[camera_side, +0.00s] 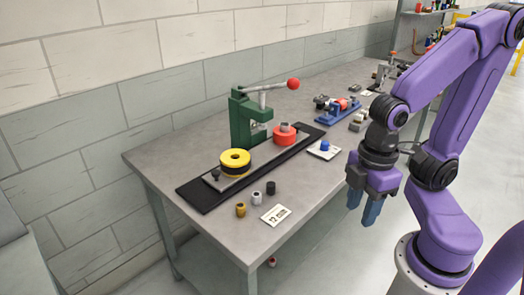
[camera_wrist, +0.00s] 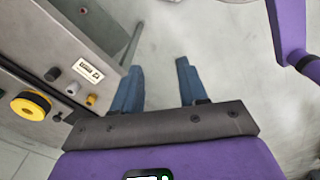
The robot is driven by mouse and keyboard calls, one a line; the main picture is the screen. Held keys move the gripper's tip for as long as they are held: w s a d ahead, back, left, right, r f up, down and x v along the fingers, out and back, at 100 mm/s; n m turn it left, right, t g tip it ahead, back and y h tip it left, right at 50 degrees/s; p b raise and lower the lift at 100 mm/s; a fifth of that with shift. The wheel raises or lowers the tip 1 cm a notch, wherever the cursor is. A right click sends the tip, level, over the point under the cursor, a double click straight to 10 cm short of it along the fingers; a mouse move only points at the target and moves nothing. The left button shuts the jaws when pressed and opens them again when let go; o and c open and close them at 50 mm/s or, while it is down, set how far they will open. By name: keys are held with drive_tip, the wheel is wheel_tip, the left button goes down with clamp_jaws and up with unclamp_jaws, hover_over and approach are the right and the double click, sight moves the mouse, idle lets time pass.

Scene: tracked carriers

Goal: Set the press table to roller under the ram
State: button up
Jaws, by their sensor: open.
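A green press (camera_side: 243,122) with a grey lever and red ball knob (camera_side: 293,84) stands behind a long black track (camera_side: 203,196). A red round piece (camera_side: 284,138) with a grey cylinder on top (camera_side: 285,127) sits right of and in front of the press. I cannot tell which part is exactly under the ram. My gripper (camera_side: 369,208) is open and empty, off the bench's front edge; its fingers (camera_wrist: 158,64) hang over floor.
Brass (camera_side: 240,209), grey (camera_side: 258,198) and black (camera_side: 271,187) small cylinders stand before the track, beside a "12 mm" card (camera_side: 276,214). A blue piece (camera_side: 325,145) sits on a white card. A blue vise-like tool (camera_side: 338,112) stands farther back. A brick wall (camera_side: 150,105) bounds the bench.

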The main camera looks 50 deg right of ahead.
idle(0.4)
drive_tip(key=shift+o, duration=1.3)
drive_tip(key=w+a+r+m, duration=0.2)
drive_tip(key=w+a+m, duration=0.1)
drive_tip(key=w, duration=0.3)
drive_tip(key=w+a+r+m, duration=0.2)
drive_tip(key=w+a, duration=0.2)
drive_tip(key=w, duration=0.2)
drive_tip(key=m, duration=1.7)
hover_over(216, 171)
drive_tip(key=f, duration=0.1)
wheel_tip(216, 171, down, 17)
drive_tip(key=shift+a+r, duration=0.1)
